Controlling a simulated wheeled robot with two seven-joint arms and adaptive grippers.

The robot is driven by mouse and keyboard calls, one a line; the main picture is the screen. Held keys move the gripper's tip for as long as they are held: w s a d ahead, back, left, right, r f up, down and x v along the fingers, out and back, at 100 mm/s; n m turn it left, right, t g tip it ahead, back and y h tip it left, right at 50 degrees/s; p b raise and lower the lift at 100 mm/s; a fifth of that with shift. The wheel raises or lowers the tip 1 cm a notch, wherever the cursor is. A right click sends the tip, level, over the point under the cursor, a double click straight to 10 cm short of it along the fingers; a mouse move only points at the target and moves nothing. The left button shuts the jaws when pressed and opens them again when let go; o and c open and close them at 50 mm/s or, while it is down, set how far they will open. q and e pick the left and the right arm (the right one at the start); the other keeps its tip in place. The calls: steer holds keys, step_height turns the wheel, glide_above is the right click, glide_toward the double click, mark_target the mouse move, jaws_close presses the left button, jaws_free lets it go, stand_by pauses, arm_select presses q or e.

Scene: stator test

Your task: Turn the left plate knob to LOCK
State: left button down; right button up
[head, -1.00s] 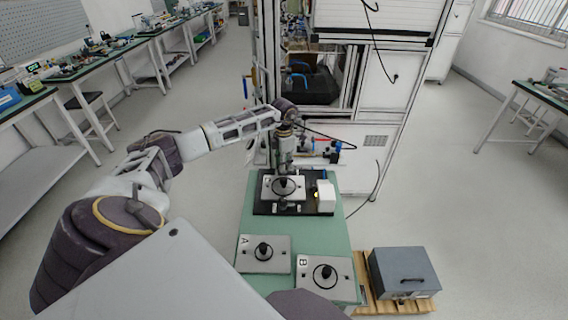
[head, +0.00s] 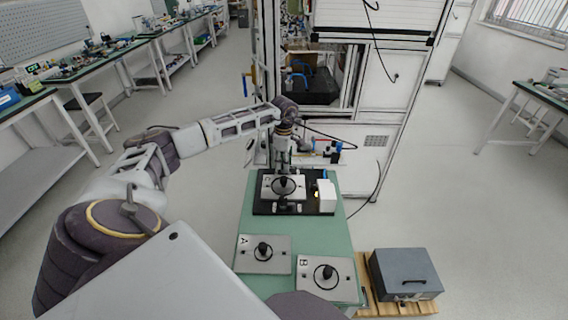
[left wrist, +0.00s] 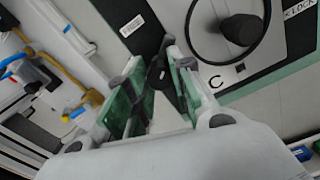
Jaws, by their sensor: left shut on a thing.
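Plate C (head: 270,193) lies on the black fixture base (head: 262,208) on the green table, with a black ring handle at its middle. My left gripper (head: 284,166) reaches down at the far edge of this plate. In the left wrist view its green-padded fingers (left wrist: 160,88) are shut on a small black knob (left wrist: 158,71) beside the plate. The knob's pointing direction is hard to tell. Plate C also shows in the left wrist view (left wrist: 204,52), with LOCK lettering (left wrist: 300,8) near the right edge. My right gripper is not in view.
Plate A (head: 276,264) and plate B (head: 342,289) lie at the near end of the green table (head: 320,235). A white box (head: 326,196) stands on the fixture's right side. A grey case (head: 405,272) sits on a wooden pallet at the right. A tall cabinet stands behind.

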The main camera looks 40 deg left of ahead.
arm_select(q)
steer(key=shift+m, duration=1.1)
steer(key=m+b, duration=0.1)
steer(key=m, duration=0.2)
steer(key=shift+m, duration=0.4)
steer(key=shift+r+m, duration=0.1)
steer(key=shift+m, duration=0.2)
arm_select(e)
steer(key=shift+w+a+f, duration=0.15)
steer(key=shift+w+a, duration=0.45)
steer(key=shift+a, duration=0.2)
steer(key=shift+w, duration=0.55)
arm_select(q)
steer(key=c, duration=1.4)
jaws_free()
steer(key=shift+o, duration=1)
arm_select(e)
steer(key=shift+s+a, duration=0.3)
